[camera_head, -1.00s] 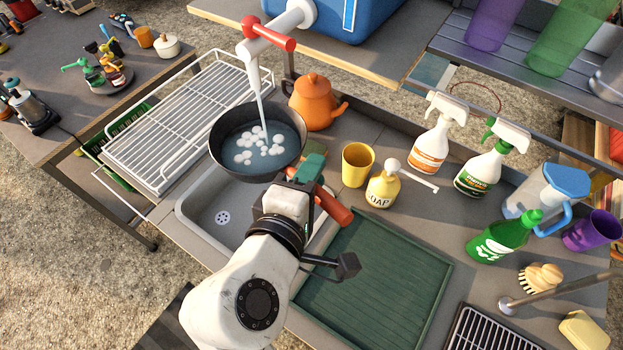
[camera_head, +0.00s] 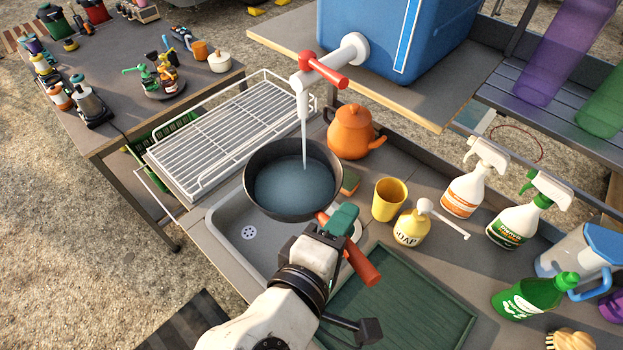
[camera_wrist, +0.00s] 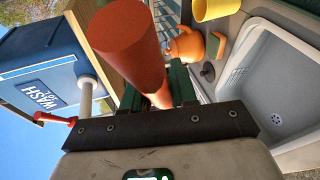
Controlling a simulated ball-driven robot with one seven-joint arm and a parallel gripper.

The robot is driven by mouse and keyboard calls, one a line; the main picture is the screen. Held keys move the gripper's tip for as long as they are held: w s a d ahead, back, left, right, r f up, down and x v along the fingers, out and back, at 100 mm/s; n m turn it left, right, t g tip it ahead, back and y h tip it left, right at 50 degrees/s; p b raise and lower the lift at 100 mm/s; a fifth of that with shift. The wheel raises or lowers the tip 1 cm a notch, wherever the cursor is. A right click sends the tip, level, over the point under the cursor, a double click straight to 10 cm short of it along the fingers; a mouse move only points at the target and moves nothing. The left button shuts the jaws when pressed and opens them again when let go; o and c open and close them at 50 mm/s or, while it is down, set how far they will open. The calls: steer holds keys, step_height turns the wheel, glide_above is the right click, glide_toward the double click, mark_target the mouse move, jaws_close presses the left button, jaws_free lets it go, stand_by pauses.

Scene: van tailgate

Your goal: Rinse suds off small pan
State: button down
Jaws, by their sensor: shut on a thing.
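The small dark pan (camera_head: 265,205) is held over the sink (camera_head: 228,244), under the spout of the white tap with a red handle (camera_head: 303,84). A thin stream of water falls into the pan. Bluish water stands in it and no white suds show on its surface. My gripper (camera_head: 338,224) is shut on the pan's orange-red handle (camera_head: 362,264). In the wrist view the handle (camera_wrist: 125,35) runs between the green fingers (camera_wrist: 155,90); the pan's bowl is not visible there.
A white wire rack (camera_head: 225,130) is left of the sink. An orange kettle (camera_head: 350,132), yellow cup (camera_head: 389,198), soap bottle (camera_head: 410,228) and spray bottles (camera_head: 470,186) stand behind and right. A green drain mat (camera_head: 405,305) lies right of the sink.

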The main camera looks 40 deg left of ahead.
mark_target(349, 255)
steer(key=shift+s+d+p, duration=0.15)
steer(key=shift+s+d, duration=0.25)
steer(key=shift+s, duration=0.35)
steer(key=shift+s+d+p, duration=0.2)
steer(key=shift+s+d, duration=0.2)
steer(key=shift+s, duration=0.3)
steer(key=shift+s+d+p, duration=0.15)
steer(key=shift+s+d, duration=0.25)
steer(key=shift+s, duration=0.35)
steer(key=s+r+p, duration=0.1)
steer(key=s+d+r+p, duration=0.1)
steer(key=r+p, duration=0.1)
steer(key=shift+s+d, duration=0.2)
steer(key=shift+s, duration=0.1)
steer(key=shift+s+d+r+p, duration=0.25)
steer(key=shift+s+r, duration=0.05)
steer(key=shift+s, duration=0.15)
steer(key=shift+s+d+r+p, duration=0.25)
steer(key=shift+s, duration=0.25)
